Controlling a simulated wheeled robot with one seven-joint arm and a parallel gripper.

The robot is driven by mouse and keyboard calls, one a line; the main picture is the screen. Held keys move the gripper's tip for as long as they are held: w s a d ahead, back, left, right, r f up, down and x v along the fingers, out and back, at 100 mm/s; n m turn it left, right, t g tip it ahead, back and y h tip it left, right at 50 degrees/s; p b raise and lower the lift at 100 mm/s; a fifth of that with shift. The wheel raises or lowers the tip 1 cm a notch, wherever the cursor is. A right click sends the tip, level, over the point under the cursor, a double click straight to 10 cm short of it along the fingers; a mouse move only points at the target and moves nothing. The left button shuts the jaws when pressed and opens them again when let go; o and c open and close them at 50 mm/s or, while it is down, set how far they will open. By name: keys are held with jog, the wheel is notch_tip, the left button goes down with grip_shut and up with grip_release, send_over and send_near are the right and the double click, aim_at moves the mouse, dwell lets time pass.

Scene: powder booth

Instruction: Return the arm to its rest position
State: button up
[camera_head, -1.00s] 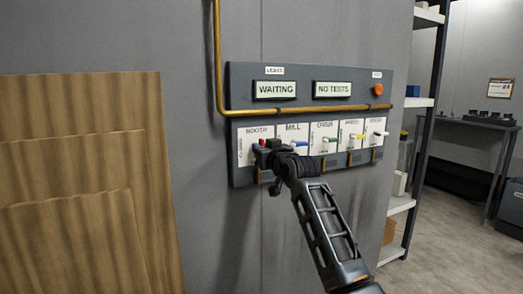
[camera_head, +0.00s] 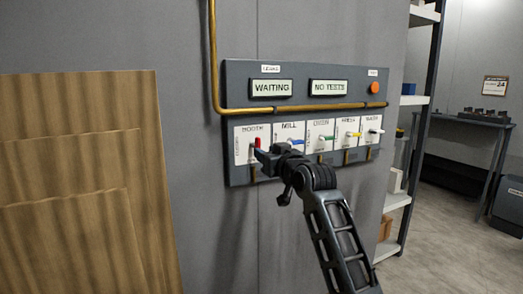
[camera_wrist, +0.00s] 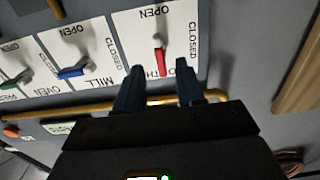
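My gripper (camera_head: 264,159) is in front of the lower left part of the wall panel (camera_head: 300,97). In the wrist view my gripper (camera_wrist: 160,80) has its two dark fingers apart, with nothing held between them. The red lever (camera_head: 257,142) of the booth plate stands up near the fingertips. In the wrist view, which is upside down, the red lever (camera_wrist: 160,62) shows beyond the gap between the fingers and looks clear of both. My arm reaches up from the lower right.
A wooden board (camera_head: 85,190) is at left, a shelf rack (camera_head: 415,125) at right. Displays read WAITING and NO TESTS.

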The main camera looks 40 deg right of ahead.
jog(key=shift+s+a, duration=0.15)
jog(key=shift+s, duration=0.55)
jog(key=s+a+f+g+y+p, duration=0.1)
jog(key=s+a+f+p, duration=0.2)
jog(key=s+a+f, duration=0.7)
jog(key=s+a+f+y+p, duration=0.1)
jog(key=s+a+f+p, duration=0.1)
jog(key=s+a+f, duration=0.9)
jog(key=s+a+r+n+y+p, duration=0.1)
jog(key=s+a+r, duration=0.1)
jog(key=s, duration=0.8)
jog(key=s+a+r+n+g+y+p, duration=0.1)
jog(key=s+r, duration=0.4)
jog(key=s, duration=0.5)
jog(key=s+a+r+n+y+p, duration=0.1)
jog(key=s+a+r+p, duration=0.1)
jog(key=s, duration=0.8)
jog(key=shift+a+r+g+p, duration=0.35)
jog(key=shift+a+r, duration=0.1)
jog(key=shift+r, duration=0.45)
jog(key=shift+s, duration=0.1)
